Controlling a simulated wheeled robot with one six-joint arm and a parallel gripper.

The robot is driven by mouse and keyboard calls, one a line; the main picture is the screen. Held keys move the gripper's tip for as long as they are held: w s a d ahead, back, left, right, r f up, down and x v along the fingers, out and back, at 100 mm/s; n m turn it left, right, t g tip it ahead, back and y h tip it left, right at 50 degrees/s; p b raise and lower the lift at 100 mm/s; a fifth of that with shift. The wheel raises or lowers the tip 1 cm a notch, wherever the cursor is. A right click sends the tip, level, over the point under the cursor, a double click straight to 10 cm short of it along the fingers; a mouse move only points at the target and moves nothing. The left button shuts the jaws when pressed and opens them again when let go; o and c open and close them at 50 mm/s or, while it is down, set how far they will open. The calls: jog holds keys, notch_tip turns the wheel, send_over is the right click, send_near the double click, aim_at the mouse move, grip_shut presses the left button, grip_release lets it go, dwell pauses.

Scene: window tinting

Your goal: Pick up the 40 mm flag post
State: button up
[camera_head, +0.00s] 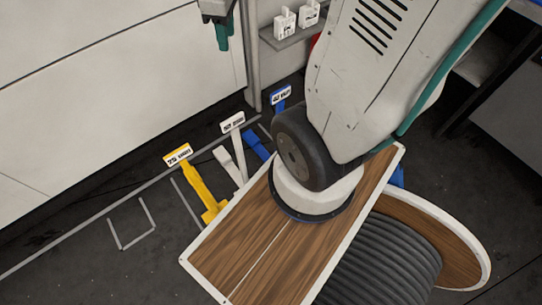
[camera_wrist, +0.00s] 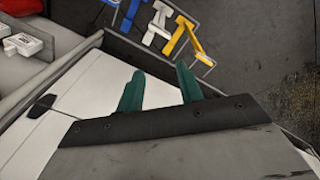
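Several flag posts stand in a row on the dark floor by the white wall panel. In the head view they are a yellow post (camera_head: 200,187), a white post (camera_head: 239,152) and a blue post (camera_head: 280,104), each with a white label plate on top. The label print is too small to read, so I cannot tell which is the 40 mm one. The wrist view also shows the yellow post (camera_wrist: 198,48), white post (camera_wrist: 159,20) and blue post (camera_wrist: 129,18). My gripper (camera_wrist: 160,68) is open and empty, its teal fingers apart and away from the posts. It also shows at the head view's top (camera_head: 222,36).
A grey shelf (camera_head: 300,36) holds small white boxes (camera_head: 285,22). The white wall panel (camera_head: 100,80) runs along the left. Thin light lines (camera_head: 150,222) mark the floor left of the posts. Open dark floor (camera_head: 80,270) lies in front.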

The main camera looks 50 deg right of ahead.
jog(key=w+d+f+n, duration=0.2)
jog(key=w+d+f, duration=0.1)
jog(key=d+f, duration=0.35)
jog(key=n, duration=0.7)
send_over(280, 99)
jog(key=shift+g, duration=0.4)
jog(key=f, duration=2.3)
jog(key=shift+w+f, duration=0.25)
jog(key=shift+f, duration=0.1)
jog(key=shift+d+f, duration=0.2)
jog(key=shift+f, duration=1.25)
jog(key=shift+d+f, duration=0.2)
jog(key=shift+f, duration=1.25)
jog(key=shift+f, duration=0.25)
grip_shut()
